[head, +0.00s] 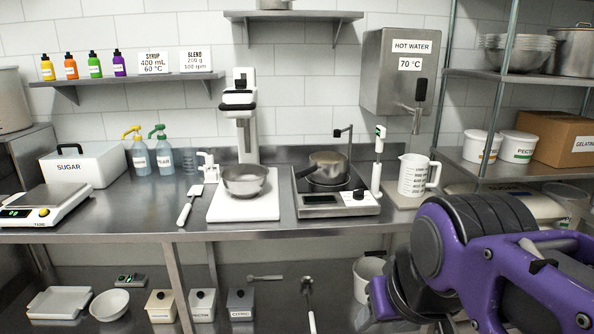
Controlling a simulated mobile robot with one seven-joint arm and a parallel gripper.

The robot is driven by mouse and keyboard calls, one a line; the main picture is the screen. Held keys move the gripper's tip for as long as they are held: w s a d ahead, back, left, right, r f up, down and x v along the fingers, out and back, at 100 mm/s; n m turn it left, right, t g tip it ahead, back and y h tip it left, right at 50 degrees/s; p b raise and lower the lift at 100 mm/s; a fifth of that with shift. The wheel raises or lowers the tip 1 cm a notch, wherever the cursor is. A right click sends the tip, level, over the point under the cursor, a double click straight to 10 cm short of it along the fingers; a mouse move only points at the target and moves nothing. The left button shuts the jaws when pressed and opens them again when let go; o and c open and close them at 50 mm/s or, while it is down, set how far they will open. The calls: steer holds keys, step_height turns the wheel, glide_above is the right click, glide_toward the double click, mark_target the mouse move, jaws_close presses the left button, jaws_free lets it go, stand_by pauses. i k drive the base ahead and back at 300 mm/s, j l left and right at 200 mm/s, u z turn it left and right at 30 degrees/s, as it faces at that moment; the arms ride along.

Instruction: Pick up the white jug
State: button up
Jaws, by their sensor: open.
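The white jug (412,177) stands upright on the counter at the right, on a light board below the hot water dispenser. It has dark measuring marks on its front and a handle on its right side. My gripper (408,308) is low at the bottom right, in front of the counter and below the jug. It is open and apart from the jug. My purple and black arm hides much of the gripper and the lower right of the scene.
A white stick blender (377,162) and a hot plate with a pot (328,168) stand just left of the jug. The hot water dispenser (398,75) hangs above it. A shelf rack (495,170) with white tubs is at the right. A white bucket (366,280) sits on the lower shelf.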

mark_target(414, 168)
steer(key=i+l, duration=0.15)
steer(key=l, duration=0.2)
steer(key=i+l+u, duration=0.1)
steer(key=i+l, duration=0.25)
steer(key=l, duration=0.3)
steer(key=i+l+u, duration=0.1)
steer(key=l, duration=0.25)
steer(key=i+l, duration=0.2)
steer(key=l, duration=0.2)
steer(key=i+l, duration=0.15)
steer(key=l, duration=0.2)
steer(key=i+l+u, duration=0.1)
steer(key=l, duration=0.25)
steer(key=k+j+z, duration=0.1)
steer(key=j, duration=0.15)
steer(key=i+l, duration=0.1)
steer(key=l, duration=0.4)
steer(key=i+l+u, duration=0.2)
steer(key=i, duration=0.1)
